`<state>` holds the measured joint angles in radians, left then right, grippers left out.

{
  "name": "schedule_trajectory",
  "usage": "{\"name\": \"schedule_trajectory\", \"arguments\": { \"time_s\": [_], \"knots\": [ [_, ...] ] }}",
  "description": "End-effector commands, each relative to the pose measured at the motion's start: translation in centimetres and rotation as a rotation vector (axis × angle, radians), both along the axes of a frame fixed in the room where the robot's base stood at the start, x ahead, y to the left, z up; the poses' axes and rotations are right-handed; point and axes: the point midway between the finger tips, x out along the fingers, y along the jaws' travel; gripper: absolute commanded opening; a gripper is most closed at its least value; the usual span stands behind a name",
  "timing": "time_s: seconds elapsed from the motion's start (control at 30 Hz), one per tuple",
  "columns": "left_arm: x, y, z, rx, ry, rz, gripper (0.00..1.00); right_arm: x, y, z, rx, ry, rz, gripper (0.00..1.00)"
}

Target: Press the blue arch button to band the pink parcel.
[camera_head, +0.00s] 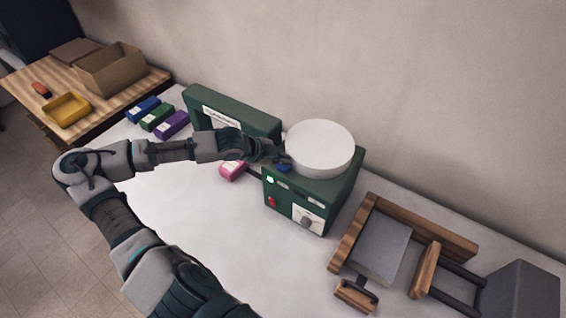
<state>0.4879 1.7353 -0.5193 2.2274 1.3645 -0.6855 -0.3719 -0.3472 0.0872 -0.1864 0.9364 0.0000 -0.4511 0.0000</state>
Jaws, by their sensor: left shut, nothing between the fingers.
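A pink parcel (233,171) lies on the white bench, just below my left arm and beside the green machine. The green arch (205,98) stands behind it, partly hidden by my arm. The green box (310,195) to the right of the arch carries a white round reel, a lit green lamp, a red button and a dial. The blue arch button (285,168) is on the box's top front edge. My left gripper (281,156) is shut and empty, right at the blue button; I cannot tell whether it touches. My right gripper is not in view.
Blue, green and purple parcels (157,115) lie left of the arch. A wooden table (30,85) with a cardboard box (110,70) and yellow tray (67,109) stands far left. A wooden-framed device (385,245) sits at right. The bench front is clear.

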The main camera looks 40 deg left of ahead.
Motion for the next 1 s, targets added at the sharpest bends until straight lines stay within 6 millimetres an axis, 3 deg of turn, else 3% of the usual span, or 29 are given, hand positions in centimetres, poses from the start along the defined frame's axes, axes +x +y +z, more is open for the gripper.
{"name": "schedule_trajectory", "arguments": {
  "time_s": [1.0],
  "knots": [
    [0.04, 0.11, -0.92, -0.001, 0.0, 0.0, 0.0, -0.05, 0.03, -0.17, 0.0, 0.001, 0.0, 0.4]
  ]
}}
